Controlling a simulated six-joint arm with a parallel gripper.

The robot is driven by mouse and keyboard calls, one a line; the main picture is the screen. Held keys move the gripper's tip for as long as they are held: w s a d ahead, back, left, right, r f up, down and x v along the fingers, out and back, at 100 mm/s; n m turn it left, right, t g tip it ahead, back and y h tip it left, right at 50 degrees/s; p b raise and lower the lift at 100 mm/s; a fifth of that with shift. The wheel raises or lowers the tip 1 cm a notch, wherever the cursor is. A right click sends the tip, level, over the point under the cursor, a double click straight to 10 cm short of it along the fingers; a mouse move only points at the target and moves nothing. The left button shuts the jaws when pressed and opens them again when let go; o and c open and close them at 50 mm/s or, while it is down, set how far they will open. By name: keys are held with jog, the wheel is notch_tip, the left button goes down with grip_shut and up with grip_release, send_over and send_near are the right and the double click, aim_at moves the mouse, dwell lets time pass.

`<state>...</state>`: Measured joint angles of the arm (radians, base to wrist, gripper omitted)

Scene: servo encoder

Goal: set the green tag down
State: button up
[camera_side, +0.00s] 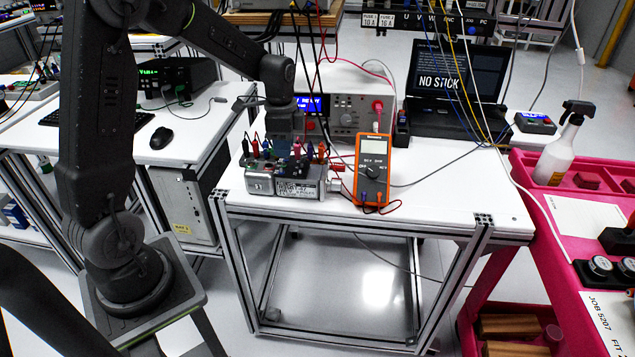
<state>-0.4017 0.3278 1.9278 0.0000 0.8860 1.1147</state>
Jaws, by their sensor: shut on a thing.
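My gripper (286,138) points down just above and behind the row of coloured plugs on a grey metal servo unit (287,184), near the left front of the white bench. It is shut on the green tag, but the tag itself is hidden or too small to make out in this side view. The fingertips are dark and partly lost among the plugs and leads. I cannot tell whether they touch the unit.
An orange multimeter (372,170) stands right of the servo unit. A bench instrument (345,105) stands behind, a laptop (458,85) at the back right. Leads hang around my gripper. The white bench (455,205) is clear at front right; a pink cart (535,215) adjoins it.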

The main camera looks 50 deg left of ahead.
jog(key=d+f, duration=0.1)
jog(key=d, duration=0.1)
jog(key=s+d+f+n, duration=0.1)
jog(key=f, duration=0.1)
jog(key=d+f+n, duration=0.1)
jog(key=d+f, duration=0.1)
jog(key=shift+s+d, duration=0.3)
jog(key=shift+s, duration=0.1)
jog(key=w+d+f+n, duration=0.2)
jog(key=d+f+n, duration=0.2)
jog(key=d+n, duration=0.15)
notch_tip(320, 180, up, 13)
jog(key=n, duration=0.1)
jog(key=w+a+n, duration=0.3)
jog(key=a+n, duration=0.6)
jog(key=n, duration=0.2)
jog(key=w+a+n, duration=0.3)
jog(key=a+n, duration=0.7)
jog(key=n, duration=0.1)
jog(key=w+d+f, duration=0.2)
jog(key=d+f, duration=0.1)
jog(key=f, duration=0.1)
jog(key=w+d+f, duration=0.5)
jog(key=d+f, duration=0.1)
jog(key=f, duration=0.1)
jog(key=shift+w+f, duration=0.2)
jog(key=shift+f, duration=0.1)
jog(key=shift+w+d+f, duration=0.25)
jog(key=shift+f, duration=1.95)
